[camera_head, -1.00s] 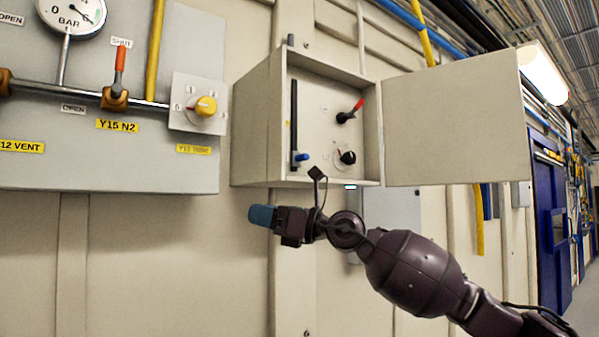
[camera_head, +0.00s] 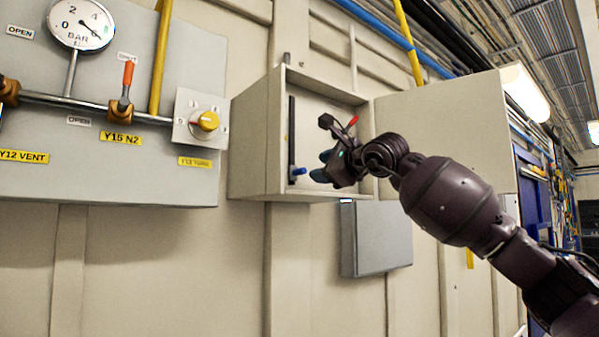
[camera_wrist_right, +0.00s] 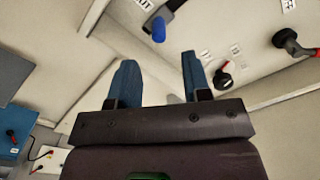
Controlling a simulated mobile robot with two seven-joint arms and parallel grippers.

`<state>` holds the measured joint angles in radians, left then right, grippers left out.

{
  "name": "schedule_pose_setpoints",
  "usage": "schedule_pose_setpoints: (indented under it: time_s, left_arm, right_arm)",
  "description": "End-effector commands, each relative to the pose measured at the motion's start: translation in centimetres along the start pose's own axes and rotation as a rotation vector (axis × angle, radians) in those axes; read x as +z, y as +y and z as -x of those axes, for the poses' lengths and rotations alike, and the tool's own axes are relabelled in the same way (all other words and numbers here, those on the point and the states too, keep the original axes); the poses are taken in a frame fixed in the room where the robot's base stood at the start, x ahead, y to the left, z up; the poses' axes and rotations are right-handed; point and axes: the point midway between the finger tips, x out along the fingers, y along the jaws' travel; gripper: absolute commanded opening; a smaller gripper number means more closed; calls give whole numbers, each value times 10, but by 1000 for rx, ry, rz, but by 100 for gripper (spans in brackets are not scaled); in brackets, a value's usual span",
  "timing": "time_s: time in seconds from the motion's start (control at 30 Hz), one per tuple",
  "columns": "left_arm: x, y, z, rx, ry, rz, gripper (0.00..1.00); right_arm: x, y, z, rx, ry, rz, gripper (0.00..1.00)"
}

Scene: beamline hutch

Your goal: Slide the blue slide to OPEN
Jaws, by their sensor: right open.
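The blue slide (camera_head: 299,171) is a small blue knob at the lower end of a dark upright slot (camera_head: 291,135) inside the open cream wall box (camera_head: 255,150). It also shows at the top of the right wrist view (camera_wrist_right: 158,30), beside a label partly hidden, of which "UT" can be read. My right gripper (camera_head: 322,167) is at the box's opening, just right of the blue slide. Its two blue fingers (camera_wrist_right: 158,72) are apart with nothing between them, and the slide lies beyond the tips, not touched. My left gripper is not in view.
The box door (camera_head: 445,125) stands open to the right. A grey panel (camera_head: 130,170) with a gauge and valves is at left. A grey box (camera_head: 378,240) hangs below.

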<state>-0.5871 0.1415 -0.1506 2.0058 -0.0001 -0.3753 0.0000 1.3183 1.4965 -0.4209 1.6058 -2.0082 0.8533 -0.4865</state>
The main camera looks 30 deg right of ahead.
Motion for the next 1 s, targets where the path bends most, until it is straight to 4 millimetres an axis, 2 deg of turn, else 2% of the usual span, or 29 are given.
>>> schedule_pose_setpoints:
  time_s: [0.17,0.3,0.5,0.7,0.97,1.0]
  left_arm:
    - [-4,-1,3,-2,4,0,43]
    - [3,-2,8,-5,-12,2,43]
    - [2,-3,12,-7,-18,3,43]
    - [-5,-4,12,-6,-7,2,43]
    - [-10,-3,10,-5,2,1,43]
    - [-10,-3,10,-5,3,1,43]
  right_arm:
    - [3,-1,-29,0,-5,-4,44]
    - [3,-2,-52,1,-6,-5,44]
    - [2,-1,-76,0,-4,-4,44]
    - [2,0,-86,0,-3,-2,44]
    - [1,1,-88,1,-3,-2,44]
    - [1,1,-88,1,-3,-2,41]
